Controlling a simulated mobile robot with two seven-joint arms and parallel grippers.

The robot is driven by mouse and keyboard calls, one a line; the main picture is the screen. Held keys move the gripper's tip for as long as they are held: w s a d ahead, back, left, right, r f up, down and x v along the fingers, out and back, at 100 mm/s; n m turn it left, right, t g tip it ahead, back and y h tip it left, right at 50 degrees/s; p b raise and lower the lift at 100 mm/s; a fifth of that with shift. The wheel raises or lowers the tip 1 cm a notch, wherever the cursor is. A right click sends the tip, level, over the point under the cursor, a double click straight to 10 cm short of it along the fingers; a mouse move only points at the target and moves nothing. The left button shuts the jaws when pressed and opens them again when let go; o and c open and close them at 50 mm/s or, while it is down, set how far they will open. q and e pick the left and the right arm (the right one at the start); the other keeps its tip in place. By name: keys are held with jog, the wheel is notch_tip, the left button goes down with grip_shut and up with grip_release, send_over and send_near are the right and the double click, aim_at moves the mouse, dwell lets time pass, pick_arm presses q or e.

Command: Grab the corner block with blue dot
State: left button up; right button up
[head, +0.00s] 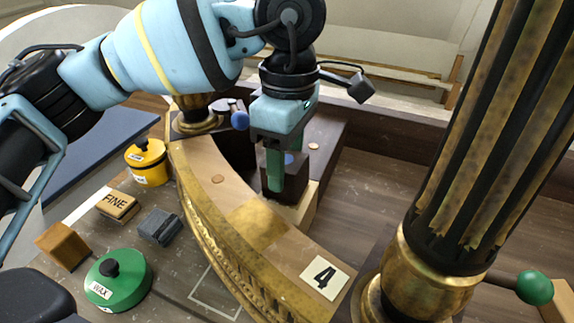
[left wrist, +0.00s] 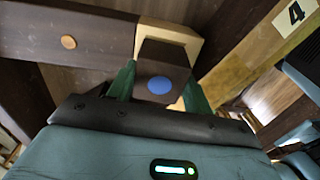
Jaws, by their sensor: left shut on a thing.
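The corner block with the blue dot is a dark brown block (head: 270,178), seen in the head view behind the gilt curved rail. In the left wrist view the dark block (left wrist: 165,62) shows its blue dot (left wrist: 160,85) on the near top face. My left gripper (head: 275,185) comes down from above, its green fingers on either side of the block, shut on it. In the left wrist view the gripper (left wrist: 160,88) has a finger at each side of the block. A pale wooden piece (head: 297,210) is beside and below the block. My right gripper is not in view.
The gilt curved rail (head: 240,225) carries a card reading 4 (head: 324,276). A fluted black and gold column (head: 455,170) rises at right. A yellow pot (head: 147,163), green wax tin (head: 118,280), FINE block (head: 117,205), grey block (head: 159,226) and orange-brown block (head: 62,246) stand at left.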

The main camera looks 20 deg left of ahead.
pick_arm(q)
jog(key=shift+r, duration=0.1)
jog(key=shift+r, duration=0.55)
notch_tip(320, 180, up, 2)
jog(key=shift+r, duration=0.15)
jog(key=w+d+r, duration=0.1)
jog(key=w+d, duration=0.8)
jog(key=w, duration=0.3)
jog(key=shift+w+d+r, duration=0.2)
jog(key=shift+w+d, duration=0.05)
jog(key=shift+d, duration=0.15)
